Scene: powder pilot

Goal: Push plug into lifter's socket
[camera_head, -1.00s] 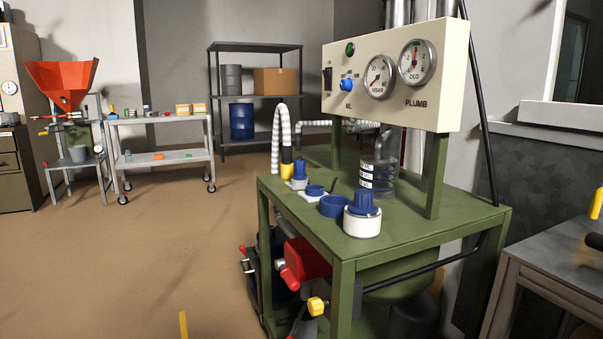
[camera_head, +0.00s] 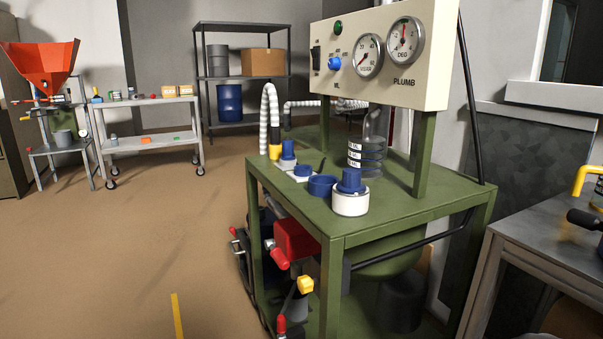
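I cannot make out a plug or a lifter's socket for certain. A white ribbed hose (camera_head: 265,105) arches over the left edge of a green bench (camera_head: 385,212). Along the bench top stand a small blue piece (camera_head: 302,170) on a white base, a blue ring-shaped cup (camera_head: 322,185) and a white jar with a blue cap (camera_head: 350,200). My gripper is not in view.
A cream gauge panel (camera_head: 430,80) marked PLUMB stands over the bench, with a glass cylinder (camera_head: 374,150) below it. A red part (camera_head: 295,240) juts from the bench's left side. A grey table (camera_head: 535,235) is at right. Brown floor (camera_head: 150,240) is open at left.

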